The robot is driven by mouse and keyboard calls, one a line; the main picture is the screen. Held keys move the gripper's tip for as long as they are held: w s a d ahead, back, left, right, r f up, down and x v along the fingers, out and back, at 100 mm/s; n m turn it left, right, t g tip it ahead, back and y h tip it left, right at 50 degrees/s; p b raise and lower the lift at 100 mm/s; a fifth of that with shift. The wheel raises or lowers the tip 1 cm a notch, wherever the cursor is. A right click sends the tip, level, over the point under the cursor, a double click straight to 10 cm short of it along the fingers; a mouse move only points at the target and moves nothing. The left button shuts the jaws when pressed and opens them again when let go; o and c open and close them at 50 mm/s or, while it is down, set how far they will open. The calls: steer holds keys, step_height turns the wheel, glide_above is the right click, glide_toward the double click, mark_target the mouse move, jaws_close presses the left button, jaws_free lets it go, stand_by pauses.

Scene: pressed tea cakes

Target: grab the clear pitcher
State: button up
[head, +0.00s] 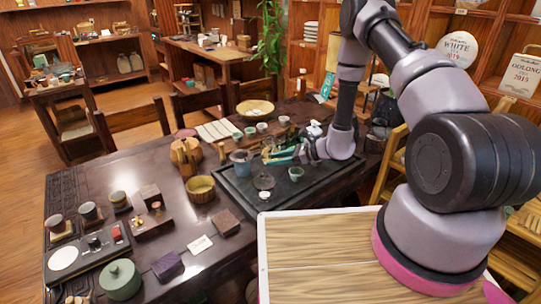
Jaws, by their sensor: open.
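The clear pitcher (264,181) appears as a small see-through vessel on the dark tea tray (325,179). Its outline is faint against the tray. My gripper (272,156) is above the tray, just behind and slightly right of the pitcher in the picture. Its teal fingers point left and are open. I see nothing held between them, and the gripper looks apart from the pitcher.
A grey-blue cup (241,158) stands left of the pitcher. A small white disc (264,195) lies in front, and a green cup (296,172) stands to the right. Several small cups line the back. The wooden table (222,262) has bare room at the front.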

steer(key=shift+x, duration=1.25)
jaws_close()
stand_by(0.4)
